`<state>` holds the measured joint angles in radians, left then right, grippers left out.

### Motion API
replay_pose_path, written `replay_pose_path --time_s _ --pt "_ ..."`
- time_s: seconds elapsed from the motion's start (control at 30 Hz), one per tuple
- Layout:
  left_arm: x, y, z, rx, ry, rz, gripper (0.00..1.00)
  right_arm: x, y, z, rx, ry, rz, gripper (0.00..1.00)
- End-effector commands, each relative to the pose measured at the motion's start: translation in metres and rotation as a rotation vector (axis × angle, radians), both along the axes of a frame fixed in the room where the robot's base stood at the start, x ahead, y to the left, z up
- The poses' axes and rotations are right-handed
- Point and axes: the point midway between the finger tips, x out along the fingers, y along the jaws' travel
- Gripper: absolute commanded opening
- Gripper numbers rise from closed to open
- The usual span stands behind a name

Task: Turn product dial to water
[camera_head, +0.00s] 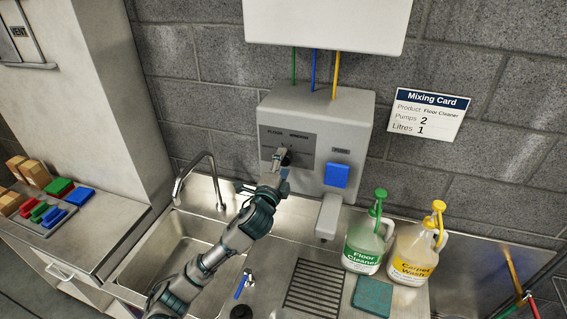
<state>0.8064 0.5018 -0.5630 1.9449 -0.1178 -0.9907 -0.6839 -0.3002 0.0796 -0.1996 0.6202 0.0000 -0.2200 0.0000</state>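The grey dispenser (353,119) hangs on the wall above the sink. Its dark front panel (305,143) has small labels along the top, too blurred to read for certain. My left arm reaches up from the bottom, and my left gripper (281,158) is at the dial on this panel. The fingers cover most of the dial, so its setting is hidden. The fingertips look to be at or touching it; I cannot tell if they are closed on it. My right gripper is not in view.
A blue push button (337,175) and a grey spout (328,217) are right of the panel. A tap (205,172) stands left of my arm. Floor Cleaner (363,250) and Carpet Wash (412,258) bottles stand right, near a green pad (372,296). A Mixing Card (428,114) is on the wall.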

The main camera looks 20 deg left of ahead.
Motion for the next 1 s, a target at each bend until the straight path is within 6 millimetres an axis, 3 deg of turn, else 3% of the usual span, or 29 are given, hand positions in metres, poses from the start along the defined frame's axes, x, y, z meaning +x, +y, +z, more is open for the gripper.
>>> replay_pose_path --time_s 0.23,0.37,0.73,1.0 --pt "0.0 0.0 0.004 0.001 -0.007 0.0 0.72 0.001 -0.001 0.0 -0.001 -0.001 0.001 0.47" --pt "-0.01 0.0 0.003 0.002 -0.009 -0.001 0.72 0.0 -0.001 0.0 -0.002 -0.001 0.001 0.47" --pt "-0.088 0.004 -0.004 0.001 -0.006 -0.002 0.72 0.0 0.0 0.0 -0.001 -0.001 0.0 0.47" --pt "-0.117 0.006 -0.008 0.0 -0.005 0.0 0.72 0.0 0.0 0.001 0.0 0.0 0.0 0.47"
